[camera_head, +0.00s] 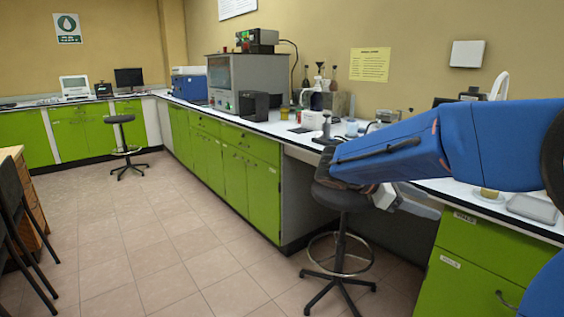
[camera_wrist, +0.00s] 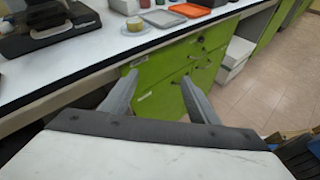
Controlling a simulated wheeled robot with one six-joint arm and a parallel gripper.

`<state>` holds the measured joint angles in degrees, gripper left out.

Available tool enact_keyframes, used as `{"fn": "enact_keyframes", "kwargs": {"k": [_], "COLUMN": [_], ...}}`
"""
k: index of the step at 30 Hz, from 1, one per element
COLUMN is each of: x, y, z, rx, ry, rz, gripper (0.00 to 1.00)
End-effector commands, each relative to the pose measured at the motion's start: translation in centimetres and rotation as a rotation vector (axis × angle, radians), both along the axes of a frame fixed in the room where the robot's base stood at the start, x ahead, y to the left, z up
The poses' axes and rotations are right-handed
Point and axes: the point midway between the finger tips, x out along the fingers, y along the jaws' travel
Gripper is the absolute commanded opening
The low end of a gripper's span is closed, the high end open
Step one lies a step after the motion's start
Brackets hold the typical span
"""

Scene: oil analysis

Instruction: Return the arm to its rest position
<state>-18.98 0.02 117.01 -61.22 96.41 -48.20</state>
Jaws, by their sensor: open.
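My blue arm (camera_head: 430,148) reaches in from the right side of the head view, over the counter and its front edge. My gripper (camera_head: 385,196) hangs at the arm's end, in front of the counter and near a black stool. In the wrist view my gripper (camera_wrist: 158,84) shows two grey fingers spread apart with nothing between them. Behind the fingers are the green cabinet fronts (camera_wrist: 170,62) and the white counter's edge. In the head view the fingers are small and partly hidden by the arm.
The white counter (camera_head: 285,128) carries a large grey instrument (camera_head: 262,75) and several small items. A black stool (camera_head: 340,198) stands close beneath my gripper. Another stool (camera_head: 120,119) stands farther back. The tiled floor (camera_head: 170,230) at the left centre is clear. Dark chairs (camera_head: 15,200) stand at the left edge.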

Motion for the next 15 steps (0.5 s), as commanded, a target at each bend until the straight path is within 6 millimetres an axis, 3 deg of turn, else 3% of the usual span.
{"fn": "enact_keyframes", "kwargs": {"k": [7, 15], "x": [-6.2, -13.4], "y": [-1.9, -1.5], "z": [-2.6, -6.5], "rx": [0.224, 0.515], "ry": [-0.175, -0.426], "rz": [-0.111, -0.3], "gripper": [0.55, 0.55]}}
